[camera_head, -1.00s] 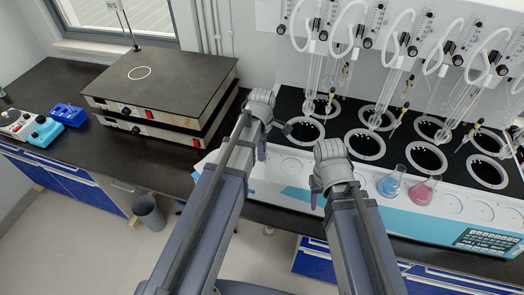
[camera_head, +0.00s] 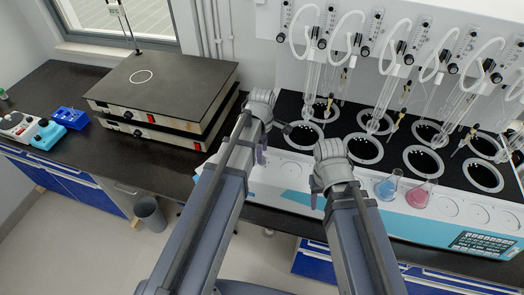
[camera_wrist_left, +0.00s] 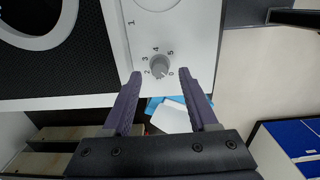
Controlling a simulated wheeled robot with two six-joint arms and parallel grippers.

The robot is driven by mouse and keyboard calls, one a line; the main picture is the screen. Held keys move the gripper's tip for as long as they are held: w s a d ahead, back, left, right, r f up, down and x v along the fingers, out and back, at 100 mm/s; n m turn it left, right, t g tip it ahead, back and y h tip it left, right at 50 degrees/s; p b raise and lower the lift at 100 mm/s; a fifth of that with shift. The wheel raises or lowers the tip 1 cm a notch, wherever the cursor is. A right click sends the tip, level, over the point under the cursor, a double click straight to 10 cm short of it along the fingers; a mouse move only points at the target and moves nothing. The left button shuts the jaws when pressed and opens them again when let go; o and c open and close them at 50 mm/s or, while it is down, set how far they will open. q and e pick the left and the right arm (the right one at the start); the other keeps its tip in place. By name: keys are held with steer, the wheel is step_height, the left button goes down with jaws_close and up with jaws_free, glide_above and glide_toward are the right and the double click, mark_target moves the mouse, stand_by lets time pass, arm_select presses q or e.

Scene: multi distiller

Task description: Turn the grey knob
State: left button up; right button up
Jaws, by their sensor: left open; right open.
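The grey knob (camera_wrist_left: 160,66) sits on a white panel with numbers printed around it, in the left wrist view. My left gripper (camera_wrist_left: 161,84) is open, its two dark fingers spread to either side just below the knob in the picture. The knob shows between and beyond the fingertips, with no visible contact. In the head view my left gripper (camera_head: 262,152) is at the left end of the white distiller (camera_head: 400,205), and the arm hides the knob. My right gripper (camera_head: 316,192) is in front of the distiller's front edge, its fingers mostly hidden by its wrist.
A blue flask (camera_head: 387,186) and a pink flask (camera_head: 419,195) stand on the distiller close to my right arm. Glass tubes hang above its black wells. Two stacked hot plates (camera_head: 165,85) stand to the left. A bin (camera_head: 149,212) is on the floor.

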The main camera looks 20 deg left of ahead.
arm_select(q)
step_height(320, 180, up, 6)
steer(key=p, duration=0.4)
steer(key=shift+f+p, duration=0.2)
steer(key=shift+p, duration=0.1)
arm_select(e)
step_height(320, 180, up, 6)
steer(key=shift+f, duration=0.25)
arm_select(q)
steer(key=shift+s+f, duration=0.1)
steer(key=shift+f, duration=0.05)
steer(key=s+d+f+m+b, duration=0.1)
steer(key=s+m, duration=0.1)
steer(key=s+d+f+m+b, duration=0.1)
steer(key=d+m, duration=0.1)
steer(key=m, duration=0.1)
steer(key=s+d+f+m+b, duration=0.1)
steer(key=s+d+m, duration=0.1)
steer(key=shift+s+f+m+b, duration=0.15)
steer(key=shift+s+m+b, duration=0.15)
steer(key=shift+s+m, duration=0.1)
steer(key=s+d+f+m+y+b, duration=0.1)
steer(key=s+d+f+m+b, duration=0.2)
steer(key=m, duration=1)
steer(key=shift+s+d+f+m+b, duration=0.4)
steer(key=shift+s+d, duration=0.65)
steer(key=shift+s, duration=1.75)
arm_select(e)
step_height(320, 180, down, 7)
steer(key=shift+f, duration=0.15)
